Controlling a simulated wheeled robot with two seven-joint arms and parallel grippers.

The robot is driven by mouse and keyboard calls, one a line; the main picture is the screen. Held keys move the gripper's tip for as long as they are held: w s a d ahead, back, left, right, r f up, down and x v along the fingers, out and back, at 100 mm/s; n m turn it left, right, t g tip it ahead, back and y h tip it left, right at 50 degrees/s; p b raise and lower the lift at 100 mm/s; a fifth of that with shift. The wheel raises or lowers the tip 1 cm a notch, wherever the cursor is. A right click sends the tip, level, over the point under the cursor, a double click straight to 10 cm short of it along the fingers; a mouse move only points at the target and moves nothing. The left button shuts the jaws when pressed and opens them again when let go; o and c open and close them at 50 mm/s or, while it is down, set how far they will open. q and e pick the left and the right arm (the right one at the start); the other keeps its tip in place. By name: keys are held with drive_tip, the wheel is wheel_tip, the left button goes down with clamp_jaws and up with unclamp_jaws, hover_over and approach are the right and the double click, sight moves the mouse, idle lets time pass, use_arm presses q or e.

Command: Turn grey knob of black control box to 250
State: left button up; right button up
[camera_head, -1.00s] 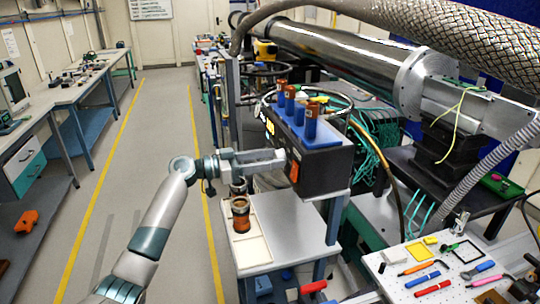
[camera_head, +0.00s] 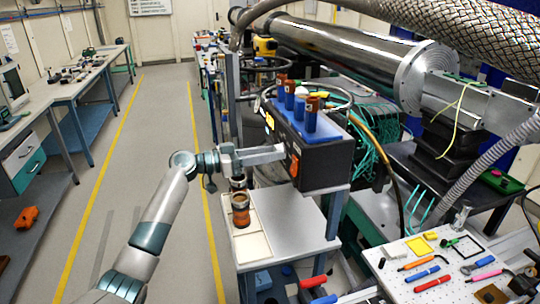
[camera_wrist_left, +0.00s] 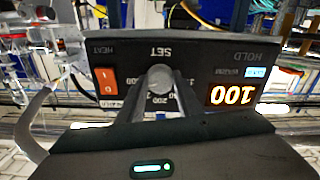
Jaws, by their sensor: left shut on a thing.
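The black control box (camera_head: 325,165) stands on a pale stand in the head view, with a blue top. Its front panel (camera_wrist_left: 205,58) fills the upper middle of the left wrist view, upside down, with orange display digits, an orange switch and a printed scale. My left gripper (camera_head: 284,153) reaches the panel from the left and is shut on the knob. Its fingertips are hard to make out. My right gripper is not in view.
Several blue and brown cylinders stand on the box. A brown-and-black cylindrical part (camera_head: 240,212) stands on a tray below my left wrist. A tool board (camera_head: 450,265) is at lower right. A metal beam pipe (camera_head: 350,50) runs behind. The aisle floor at left is clear.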

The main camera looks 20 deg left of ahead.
use_arm(q)
drive_tip(key=shift+r+n+b, duration=0.1)
drive_tip(key=shift+n+b, duration=0.8)
drive_tip(key=shift+n, duration=2.7)
drive_tip(key=o, duration=1)
drive_tip(key=shift+o, duration=0.2)
